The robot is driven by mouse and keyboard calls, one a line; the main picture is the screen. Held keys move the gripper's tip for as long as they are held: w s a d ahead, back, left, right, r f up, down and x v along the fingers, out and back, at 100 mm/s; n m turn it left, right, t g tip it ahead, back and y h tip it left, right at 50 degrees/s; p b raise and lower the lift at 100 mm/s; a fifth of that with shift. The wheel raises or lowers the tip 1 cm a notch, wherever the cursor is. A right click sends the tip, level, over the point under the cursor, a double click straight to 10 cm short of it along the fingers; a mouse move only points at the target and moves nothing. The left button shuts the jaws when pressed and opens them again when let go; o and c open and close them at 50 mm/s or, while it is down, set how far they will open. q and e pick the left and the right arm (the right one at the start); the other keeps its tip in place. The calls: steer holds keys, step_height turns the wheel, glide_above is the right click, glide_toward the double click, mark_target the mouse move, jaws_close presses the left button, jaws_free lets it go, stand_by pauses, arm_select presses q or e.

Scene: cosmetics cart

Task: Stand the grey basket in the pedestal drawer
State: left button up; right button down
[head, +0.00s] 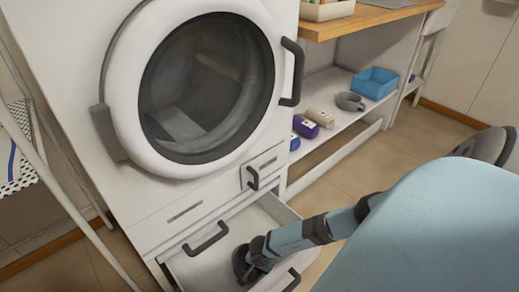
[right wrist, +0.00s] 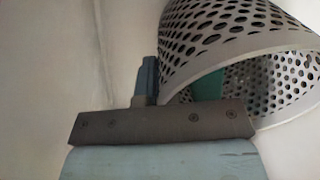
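The grey basket (right wrist: 225,40) is a perforated, rounded container close up in the right wrist view, tilted with its open rim towards the lower right. The pedestal drawer (head: 268,212) is pulled out under the white front-loading machine. My right gripper (head: 248,266) reaches down into the drawer. In the right wrist view one finger (right wrist: 148,80) is beside the basket's outer wall, and a teal part shows inside the rim. The basket hides the gap between the fingers. My left gripper is not in view.
The machine (head: 160,190) with its round door stands above the drawer. To its right, a low shelf (head: 330,85) holds a blue bin (head: 375,82), a grey ring-like item (head: 350,101), a beige roll (head: 320,117) and a purple item (head: 305,126). Floor is clear right of the shelf.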

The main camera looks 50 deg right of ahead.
steer(key=shift+f, duration=0.15)
steer(key=c, duration=1.4)
jaws_free()
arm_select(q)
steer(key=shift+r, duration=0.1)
arm_select(e)
steer(key=shift+r+p, duration=0.35)
steer(key=shift+r, duration=0.15)
arm_select(q)
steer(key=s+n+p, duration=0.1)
steer(key=p, duration=0.1)
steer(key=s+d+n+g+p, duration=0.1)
steer(key=p, duration=0.1)
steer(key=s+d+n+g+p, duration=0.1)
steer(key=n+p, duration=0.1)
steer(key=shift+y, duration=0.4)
arm_select(e)
step_height(320, 180, up, 11)
steer(key=shift+s+r, duration=0.1)
steer(key=shift+r, duration=0.1)
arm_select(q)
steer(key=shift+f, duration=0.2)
